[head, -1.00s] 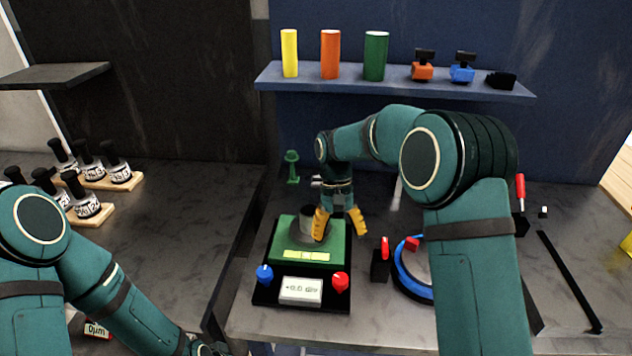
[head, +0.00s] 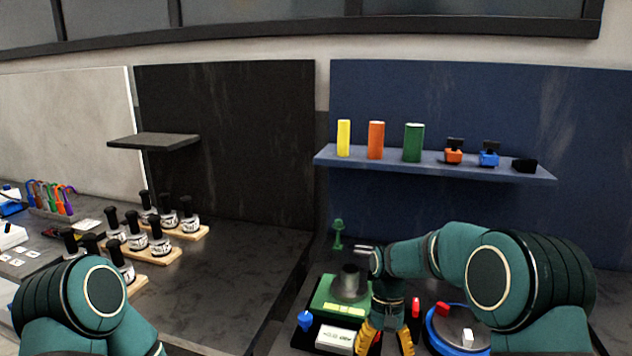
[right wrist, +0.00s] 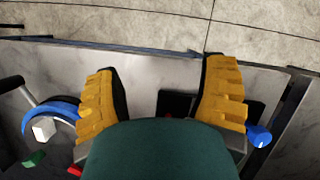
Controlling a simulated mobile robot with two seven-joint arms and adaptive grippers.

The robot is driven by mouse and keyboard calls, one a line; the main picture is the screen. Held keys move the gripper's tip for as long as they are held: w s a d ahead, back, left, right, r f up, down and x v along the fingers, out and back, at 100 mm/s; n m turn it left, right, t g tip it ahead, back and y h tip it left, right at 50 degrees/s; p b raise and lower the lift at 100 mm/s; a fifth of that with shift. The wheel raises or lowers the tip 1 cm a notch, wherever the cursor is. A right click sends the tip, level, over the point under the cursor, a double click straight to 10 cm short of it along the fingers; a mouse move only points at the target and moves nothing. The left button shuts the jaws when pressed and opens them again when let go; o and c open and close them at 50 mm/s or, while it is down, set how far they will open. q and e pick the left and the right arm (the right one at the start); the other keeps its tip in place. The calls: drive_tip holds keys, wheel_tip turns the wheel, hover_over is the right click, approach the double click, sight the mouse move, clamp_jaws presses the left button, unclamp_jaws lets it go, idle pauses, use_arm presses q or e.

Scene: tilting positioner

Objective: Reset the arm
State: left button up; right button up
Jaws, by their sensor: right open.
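My right gripper (head: 387,342) is at the bottom of the head view, just right of the green device (head: 328,298) with a metal cup (head: 349,284) on top. Its yellow fingers are spread apart, with nothing between them. They also show spread in the right wrist view (right wrist: 160,75), pointing toward the table's front edge and the floor. The right arm is bent, its elbow at the lower right. My left arm shows only its elbow part at the lower left; its gripper is out of frame.
A blue-rimmed disc (head: 433,331) bearing a white cube (head: 467,337) lies right of the right gripper. A shelf (head: 330,161) holds yellow, orange and green cylinders and small clamps. Black-capped bottles on wooden racks (head: 160,259) stand on the left table.

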wheel_tip(320, 180, down, 11)
drive_tip(key=s+a+t+y, duration=0.1)
drive_tip(key=s, duration=0.1)
use_arm(q)
drive_tip(key=f, duration=0.1)
drive_tip(key=f+b, duration=0.2)
drive_tip(key=shift+w+d+f, duration=0.1)
drive_tip(key=shift+w, duration=0.2)
use_arm(e)
drive_tip(key=s+a+f+m+t+y, duration=0.1)
drive_tip(key=s+f+t, duration=0.4)
drive_tip(key=s+f, duration=0.6)
drive_tip(key=s+a+y, duration=0.1)
drive_tip(key=s+a, duration=0.1)
drive_tip(key=s, duration=0.2)
drive_tip(key=shift+f+m+y, duration=0.2)
drive_tip(key=shift+m+y, duration=0.1)
drive_tip(key=shift+m, duration=0.1)
idle(1.2)
